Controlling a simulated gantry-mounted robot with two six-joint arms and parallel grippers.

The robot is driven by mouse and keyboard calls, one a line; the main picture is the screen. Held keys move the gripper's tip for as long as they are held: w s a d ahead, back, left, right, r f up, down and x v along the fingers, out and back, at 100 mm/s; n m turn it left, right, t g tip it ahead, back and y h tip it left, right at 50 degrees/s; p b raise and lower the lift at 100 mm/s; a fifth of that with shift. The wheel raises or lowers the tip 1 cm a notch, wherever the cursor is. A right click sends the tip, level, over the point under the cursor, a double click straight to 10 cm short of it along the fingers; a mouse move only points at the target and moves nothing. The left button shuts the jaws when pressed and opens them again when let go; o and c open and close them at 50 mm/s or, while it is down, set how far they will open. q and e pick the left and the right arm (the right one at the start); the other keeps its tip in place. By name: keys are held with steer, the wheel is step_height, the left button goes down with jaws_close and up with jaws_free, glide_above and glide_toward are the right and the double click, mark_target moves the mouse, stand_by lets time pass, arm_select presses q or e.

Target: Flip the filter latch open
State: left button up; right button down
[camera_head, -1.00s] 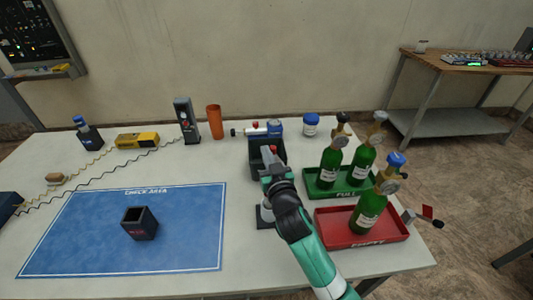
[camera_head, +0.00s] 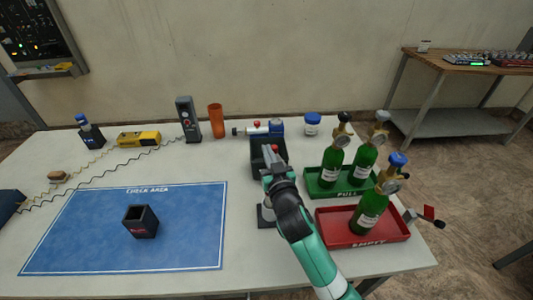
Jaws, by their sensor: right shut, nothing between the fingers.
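A dark filter unit (camera_head: 258,148) stands at the back middle of the table, with a white and blue cylinder (camera_head: 262,130) lying on top and small red parts. A red piece (camera_head: 274,148) shows at the front of the dark unit, by my gripper; I cannot tell whether it is the latch. My right gripper (camera_head: 272,160) is shut and empty, its tip at the front of the unit. Whether it touches is too small to tell, and my arm hides part of the unit's base. My left gripper is not in view.
Right of my arm, a green tray (camera_head: 312,190) and a red tray (camera_head: 340,240) hold green bottles. A blue check mat (camera_head: 90,230) with a dark open box (camera_head: 141,222) lies left. An orange cup (camera_head: 216,120) and a blue-lidded jar (camera_head: 312,127) stand behind.

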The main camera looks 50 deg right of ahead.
steer(key=shift+a, duration=0.15)
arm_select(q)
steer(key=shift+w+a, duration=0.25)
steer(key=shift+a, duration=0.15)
arm_select(e)
steer(key=a, duration=1.3)
steer(key=shift+s+a, duration=0.3)
steer(key=shift+a, duration=0.05)
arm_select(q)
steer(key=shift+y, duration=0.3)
